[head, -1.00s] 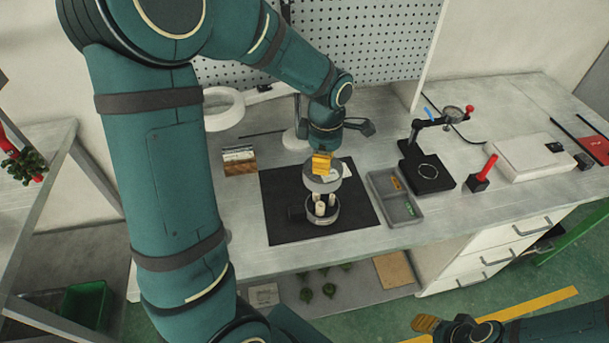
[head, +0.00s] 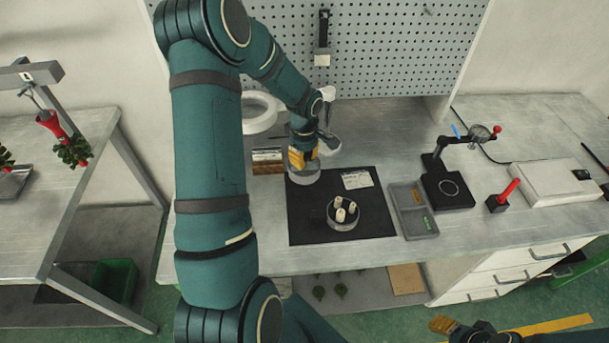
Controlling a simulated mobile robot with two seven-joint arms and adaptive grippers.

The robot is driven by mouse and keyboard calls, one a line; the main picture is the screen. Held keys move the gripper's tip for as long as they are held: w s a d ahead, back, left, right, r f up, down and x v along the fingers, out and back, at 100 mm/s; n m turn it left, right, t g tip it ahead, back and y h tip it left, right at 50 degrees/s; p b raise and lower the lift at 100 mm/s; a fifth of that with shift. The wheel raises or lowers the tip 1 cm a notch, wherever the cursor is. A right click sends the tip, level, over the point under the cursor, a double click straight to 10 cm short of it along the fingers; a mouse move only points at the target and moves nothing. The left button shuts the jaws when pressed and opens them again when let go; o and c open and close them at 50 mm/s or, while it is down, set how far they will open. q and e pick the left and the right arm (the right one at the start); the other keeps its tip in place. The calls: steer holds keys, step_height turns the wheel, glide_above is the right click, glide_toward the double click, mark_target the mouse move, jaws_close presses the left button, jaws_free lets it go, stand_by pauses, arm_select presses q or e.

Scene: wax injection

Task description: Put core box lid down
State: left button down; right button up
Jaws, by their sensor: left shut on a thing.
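The core box (head: 344,222) is a round, clear-grey dish standing open on the black mat (head: 310,228). Several cream cores (head: 341,214) stand upright inside it. My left gripper (head: 299,160) has yellow fingers and is shut on the round grey core box lid (head: 304,176). The lid is level, at the back left corner of the mat, behind and left of the box. I cannot tell whether it touches the mat. My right gripper (head: 441,324) is low at the bottom edge, away from the table; its finger opening is unclear.
A white card (head: 357,178) lies at the mat's back right. A grey divided tray (head: 410,224) and a black stand (head: 449,190) are to the right. A small card box (head: 267,161) and a ring magnifier (head: 262,113) are near the lid. The front left of the mat is clear.

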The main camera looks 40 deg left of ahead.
mark_target(305, 171)
arm_select(q)
steer(key=shift+f, duration=3.05)
steer(key=shift+f+b, duration=0.1)
steer(key=shift+b, duration=0.3)
steer(key=c, duration=0.9)
jaws_free()
steer(key=shift+r+p, duration=0.3)
steer(key=shift+r, duration=0.05)
step_height(305, 171, up, 12)
steer(key=shift+f+p, duration=0.15)
steer(key=shift+p, duration=0.35)
